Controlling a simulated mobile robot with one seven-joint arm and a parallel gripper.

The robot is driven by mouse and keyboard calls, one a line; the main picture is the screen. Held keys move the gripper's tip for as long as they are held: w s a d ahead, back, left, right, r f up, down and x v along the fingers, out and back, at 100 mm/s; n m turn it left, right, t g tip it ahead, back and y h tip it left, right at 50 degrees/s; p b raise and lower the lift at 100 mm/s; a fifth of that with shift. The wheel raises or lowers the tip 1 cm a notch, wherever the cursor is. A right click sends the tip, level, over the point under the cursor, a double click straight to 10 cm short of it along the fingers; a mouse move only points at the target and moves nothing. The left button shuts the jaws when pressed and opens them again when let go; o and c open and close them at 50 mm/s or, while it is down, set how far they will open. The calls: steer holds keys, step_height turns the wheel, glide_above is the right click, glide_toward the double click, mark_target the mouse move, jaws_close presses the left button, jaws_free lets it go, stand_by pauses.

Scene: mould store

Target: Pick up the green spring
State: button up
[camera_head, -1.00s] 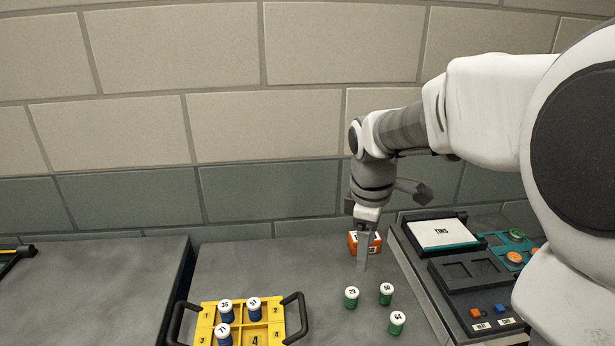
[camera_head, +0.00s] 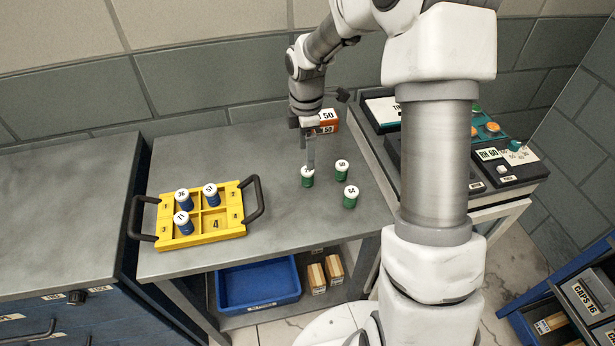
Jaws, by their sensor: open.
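Three green springs with white numbered tops stand upright on the grey bench: the left green spring (camera_head: 307,180), the back right green spring marked 58 (camera_head: 341,174) and the front right green spring marked 64 (camera_head: 350,200).
A yellow tray (camera_head: 207,239) with black handles holds three blue springs; its compartment 4 shows empty. An orange box (camera_head: 327,121) stands behind my gripper. A control console (camera_head: 455,188) is on the right. A blue bin (camera_head: 258,284) sits below. Bench between tray and green springs is clear.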

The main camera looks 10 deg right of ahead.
mark_target(308, 177)
step_height(308, 177, down, 8)
steer(key=shift+w+d+f, duration=0.1)
steer(key=shift+d+f, duration=0.05)
steer(key=shift+f, duration=0.05)
jaws_close()
stand_by(0.6)
